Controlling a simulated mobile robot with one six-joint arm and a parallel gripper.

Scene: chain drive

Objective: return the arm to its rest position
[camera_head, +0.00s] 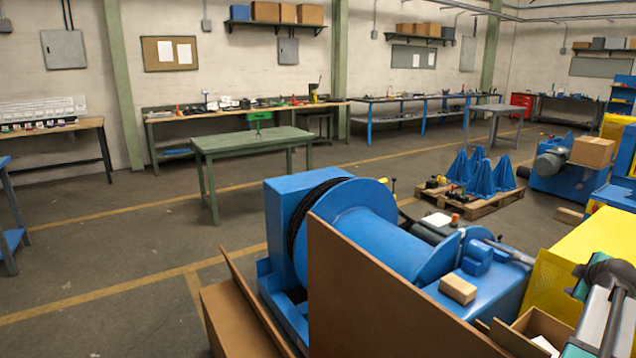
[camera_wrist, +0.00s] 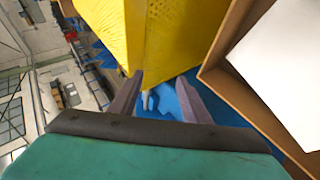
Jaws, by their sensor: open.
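My arm (camera_head: 598,312) shows at the lower right edge of the head view, with dark and teal parts, beside a yellow machine housing (camera_head: 612,245). My gripper (camera_wrist: 160,88) is in the wrist view, its two grey fingers apart with nothing held between them. Beyond the fingers are a blue surface and a small pale part. The yellow housing (camera_wrist: 120,30) fills the upper middle of the wrist view. I cannot tell from the head view where the fingertips are.
A blue drum machine (camera_head: 360,215) stands in front, with brown panels (camera_head: 370,300) before it. An open cardboard box (camera_head: 545,325) is near my arm, and a box with white contents (camera_wrist: 225,75) is close in the wrist view. A green table (camera_head: 250,140) stands farther back; floor around it is clear.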

